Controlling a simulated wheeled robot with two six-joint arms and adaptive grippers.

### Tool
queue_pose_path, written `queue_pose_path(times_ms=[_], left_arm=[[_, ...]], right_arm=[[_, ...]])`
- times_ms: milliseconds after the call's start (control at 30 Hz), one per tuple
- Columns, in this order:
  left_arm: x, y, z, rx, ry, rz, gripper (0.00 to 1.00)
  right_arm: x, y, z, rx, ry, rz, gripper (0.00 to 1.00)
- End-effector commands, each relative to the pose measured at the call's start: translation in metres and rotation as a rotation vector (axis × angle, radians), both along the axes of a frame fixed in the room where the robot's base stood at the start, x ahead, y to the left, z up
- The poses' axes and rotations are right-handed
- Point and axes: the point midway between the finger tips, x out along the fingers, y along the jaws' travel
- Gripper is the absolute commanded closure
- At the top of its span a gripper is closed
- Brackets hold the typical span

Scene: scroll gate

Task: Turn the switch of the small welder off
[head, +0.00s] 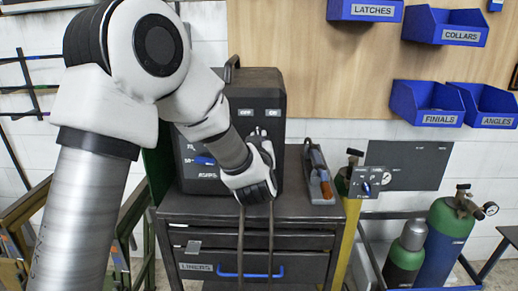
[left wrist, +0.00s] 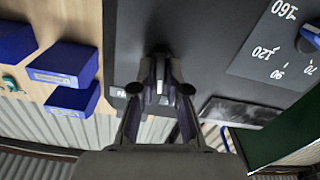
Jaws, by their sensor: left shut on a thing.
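The small welder (head: 262,88) is a dark box on a grey cabinet, with OFF and ON printed on its front. My left gripper (head: 262,146) is at the front panel just below these labels and hides most of the switch. In the left wrist view my left gripper (left wrist: 160,85) is shut on the switch lever (left wrist: 159,74), against the dark welder panel (left wrist: 190,30). A partly covered white label sits beside the fingers there. I cannot tell which way the lever points. My right gripper is in neither view.
A blue amps knob (head: 205,160) is left of my gripper; it also shows in the left wrist view (left wrist: 310,38). A tool in a grey holder (head: 318,176) stands right of the welder. Gas cylinders (head: 447,235) stand at the right, blue bins (head: 425,103) hang above.

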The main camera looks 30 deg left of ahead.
Motion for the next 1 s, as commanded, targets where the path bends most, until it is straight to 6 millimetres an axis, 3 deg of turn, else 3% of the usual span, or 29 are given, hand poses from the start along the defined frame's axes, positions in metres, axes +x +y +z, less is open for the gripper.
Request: queue_pose_path(times_ms=[33,400,1000], left_arm=[[-0.001,0.000,-0.008,-0.038,-0.017,-0.001,1.00],[-0.001,0.000,-0.007,-0.299,-0.175,-0.001,1.00],[-0.001,0.000,-0.005,-0.437,-0.255,0.000,1.00]], right_arm=[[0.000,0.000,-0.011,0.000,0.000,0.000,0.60],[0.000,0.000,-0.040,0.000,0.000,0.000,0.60],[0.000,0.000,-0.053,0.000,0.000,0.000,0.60]])
